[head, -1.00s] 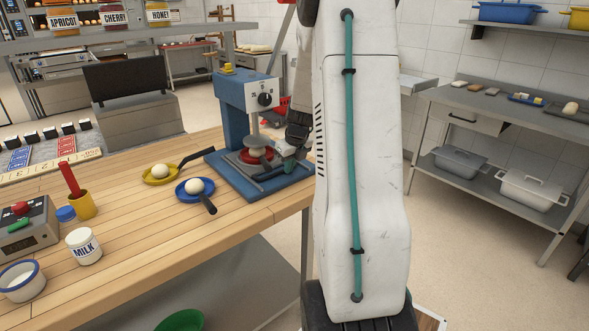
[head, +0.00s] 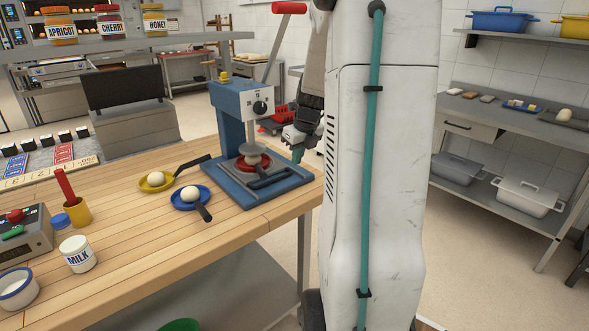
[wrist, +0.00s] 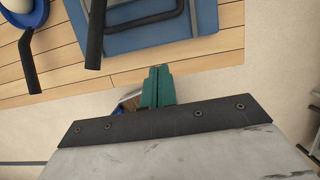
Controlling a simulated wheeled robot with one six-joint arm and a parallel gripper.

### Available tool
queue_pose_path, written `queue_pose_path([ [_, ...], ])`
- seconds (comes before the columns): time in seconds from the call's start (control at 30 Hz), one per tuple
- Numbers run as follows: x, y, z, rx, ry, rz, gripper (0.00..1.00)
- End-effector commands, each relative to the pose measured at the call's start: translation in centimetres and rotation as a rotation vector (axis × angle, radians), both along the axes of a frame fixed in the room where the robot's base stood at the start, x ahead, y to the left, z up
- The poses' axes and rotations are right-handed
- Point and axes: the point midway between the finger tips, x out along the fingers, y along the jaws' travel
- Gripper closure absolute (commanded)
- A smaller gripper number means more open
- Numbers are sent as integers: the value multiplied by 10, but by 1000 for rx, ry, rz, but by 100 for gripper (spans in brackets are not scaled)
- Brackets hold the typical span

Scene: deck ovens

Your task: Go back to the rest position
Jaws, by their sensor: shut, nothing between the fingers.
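My gripper (head: 297,152) is at the right of the blue press (head: 232,105), close to the table's right end, partly hidden behind my white arm. In the wrist view its green fingers (wrist: 157,86) are together with nothing between them. They are beyond the wooden table's edge, over the floor. The press's blue base (wrist: 150,28) shows ahead of the fingers, apart from them.
The wooden table (head: 130,232) also holds a blue pan (head: 179,203) and a yellow pan (head: 146,187), each with a white ball, and a milk jar (head: 78,254). A steel shelf unit (head: 470,140) stands at right. Floor between is open.

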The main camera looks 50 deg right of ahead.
Motion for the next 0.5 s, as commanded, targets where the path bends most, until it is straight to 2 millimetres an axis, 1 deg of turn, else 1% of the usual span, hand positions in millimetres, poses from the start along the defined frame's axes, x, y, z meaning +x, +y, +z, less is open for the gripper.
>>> queue_pose_path([
  [0.03, -2, 0, 7, -1, -1, 0, 100],
  [0.17, -5, 1, 16, 0, 1, 0, 100],
  [0.5, -7, 0, 19, -4, 3, 14, 100],
])
